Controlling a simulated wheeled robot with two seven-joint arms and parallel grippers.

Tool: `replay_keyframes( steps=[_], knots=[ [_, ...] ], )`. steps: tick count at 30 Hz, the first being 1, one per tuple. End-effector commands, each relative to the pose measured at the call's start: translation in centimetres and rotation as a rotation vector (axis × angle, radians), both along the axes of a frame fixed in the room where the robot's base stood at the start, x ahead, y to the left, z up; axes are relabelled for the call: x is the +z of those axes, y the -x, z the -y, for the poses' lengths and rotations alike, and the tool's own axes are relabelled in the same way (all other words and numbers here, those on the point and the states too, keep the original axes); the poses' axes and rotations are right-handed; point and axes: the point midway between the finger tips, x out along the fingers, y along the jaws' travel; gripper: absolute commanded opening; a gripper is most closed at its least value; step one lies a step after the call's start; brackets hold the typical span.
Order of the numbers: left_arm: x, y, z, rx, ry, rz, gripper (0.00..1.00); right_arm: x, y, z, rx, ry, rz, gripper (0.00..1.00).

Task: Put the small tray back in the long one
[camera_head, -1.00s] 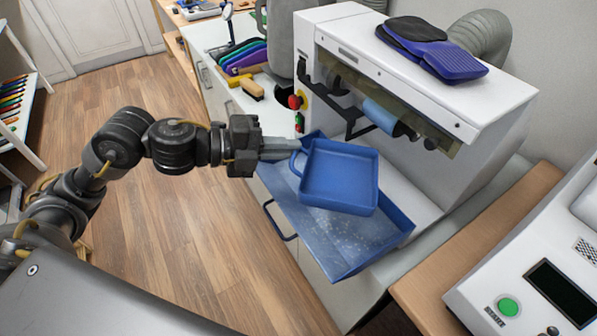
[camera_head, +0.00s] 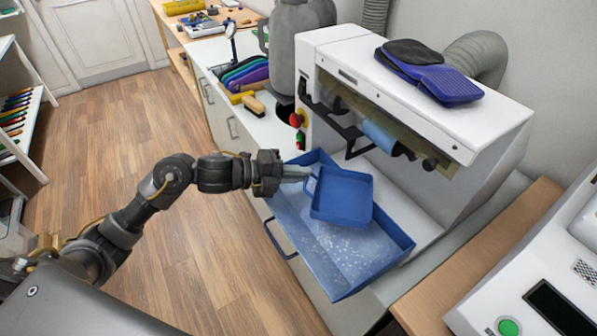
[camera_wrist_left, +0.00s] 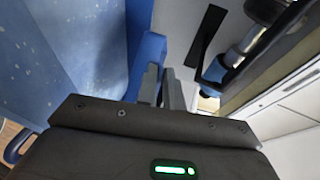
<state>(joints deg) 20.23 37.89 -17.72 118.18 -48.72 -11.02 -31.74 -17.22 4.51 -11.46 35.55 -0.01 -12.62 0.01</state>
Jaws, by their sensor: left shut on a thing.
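The small blue tray (camera_head: 341,197) is square and hangs over the long blue tray (camera_head: 345,262), which sticks out from the front of the white machine. My left gripper (camera_head: 304,174) is shut on the small tray at its left side, by the handle. In the left wrist view the gripper's fingers (camera_wrist_left: 160,85) stand beside a blue wall, and the long tray (camera_wrist_left: 60,45) with pale specks fills the left. The long tray's floor is dusted with white specks. Whether the small tray touches the long one cannot be told. My right gripper is not in view.
The white machine (camera_head: 420,85) with a blue roller (camera_head: 380,137) stands right behind the trays. Blue insoles (camera_head: 428,72) lie on top. A brush (camera_head: 253,104) and colored insoles lie on the counter. A device with a green button (camera_head: 508,327) stands at lower right.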

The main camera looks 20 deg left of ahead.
Motion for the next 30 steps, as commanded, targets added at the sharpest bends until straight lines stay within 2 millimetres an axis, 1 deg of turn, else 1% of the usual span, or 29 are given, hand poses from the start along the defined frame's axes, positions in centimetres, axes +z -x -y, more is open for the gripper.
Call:
replay_keyframes(
  steps=[1, 9, 16, 17, 18, 21, 22, 30],
  knots=[
    [-0.1, 0.0, 0.0, 0.001, 0.003, 0.0, 0.0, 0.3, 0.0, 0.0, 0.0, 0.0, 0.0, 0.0],
    [-0.4, 0.0, 0.0, 0.0, 0.002, 0.002, 0.0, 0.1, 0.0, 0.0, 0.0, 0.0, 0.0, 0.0],
    [-1.1, 0.0, 0.0, 0.001, 0.002, 0.003, 0.0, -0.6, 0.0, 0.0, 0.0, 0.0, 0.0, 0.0],
    [-1.1, 0.0, 0.0, 0.001, 0.001, 0.002, 0.1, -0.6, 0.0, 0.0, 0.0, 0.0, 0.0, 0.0],
    [-1.0, 0.0, 0.0, 0.001, 0.001, 0.002, 0.15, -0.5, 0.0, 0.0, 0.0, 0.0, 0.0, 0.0],
    [-1.0, 0.0, 0.0, 0.001, 0.001, 0.002, 0.28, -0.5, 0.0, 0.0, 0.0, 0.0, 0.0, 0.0],
    [-1.0, 0.0, 0.0, 0.001, 0.001, 0.002, 0.31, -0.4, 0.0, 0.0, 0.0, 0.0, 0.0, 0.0],
    [-0.7, 0.0, 0.0, 0.0, 0.001, 0.002, 0.31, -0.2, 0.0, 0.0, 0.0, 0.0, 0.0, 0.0]
  ],
)
